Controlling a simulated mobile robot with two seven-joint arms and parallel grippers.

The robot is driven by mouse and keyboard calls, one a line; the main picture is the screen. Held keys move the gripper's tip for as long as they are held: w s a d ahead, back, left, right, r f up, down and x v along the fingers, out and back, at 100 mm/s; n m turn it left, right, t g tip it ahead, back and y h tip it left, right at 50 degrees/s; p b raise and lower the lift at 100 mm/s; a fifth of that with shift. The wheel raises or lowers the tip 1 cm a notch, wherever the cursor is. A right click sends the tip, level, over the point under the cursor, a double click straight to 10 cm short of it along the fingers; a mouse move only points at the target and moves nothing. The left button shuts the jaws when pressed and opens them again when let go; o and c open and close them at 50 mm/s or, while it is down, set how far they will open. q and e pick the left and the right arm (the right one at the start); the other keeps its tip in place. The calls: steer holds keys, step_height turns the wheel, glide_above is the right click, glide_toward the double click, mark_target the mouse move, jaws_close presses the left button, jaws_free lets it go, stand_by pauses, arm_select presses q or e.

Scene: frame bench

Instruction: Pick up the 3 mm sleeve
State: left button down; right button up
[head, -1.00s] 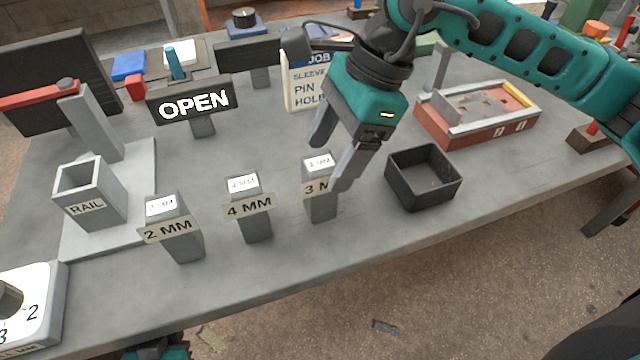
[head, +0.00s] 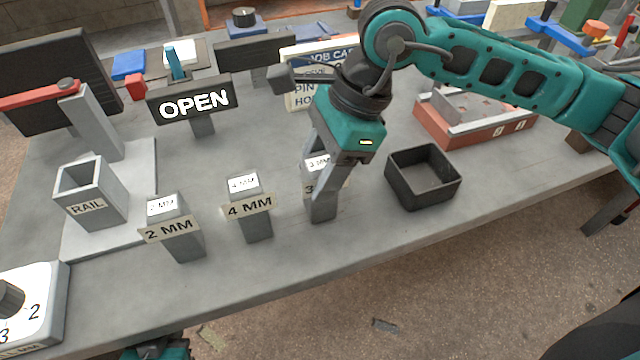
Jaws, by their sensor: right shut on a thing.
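The 3 mm sleeve (head: 321,209) is a grey upright block with a pale "3 MM" tag and a white top label, standing on the bench in the head view. My right gripper (head: 317,186) reaches down over it, with its fingers closed on the block. The fingers hide part of the tag and top. The sleeve looks upright and still on the bench. The 4 mm sleeve (head: 257,228) and the 2 mm sleeve (head: 186,246) stand in a row to its left. My left gripper's fingers are not visible.
An empty dark open box (head: 424,201) stands just right of the sleeve. A grey "RAIL" holder (head: 103,205) is at the left, and an "OPEN" sign (head: 194,104) stands behind. A red-brown fixture (head: 450,130) is at the back right.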

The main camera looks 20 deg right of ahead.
steer(key=c, duration=0.4)
steer(key=shift+c, duration=0.2)
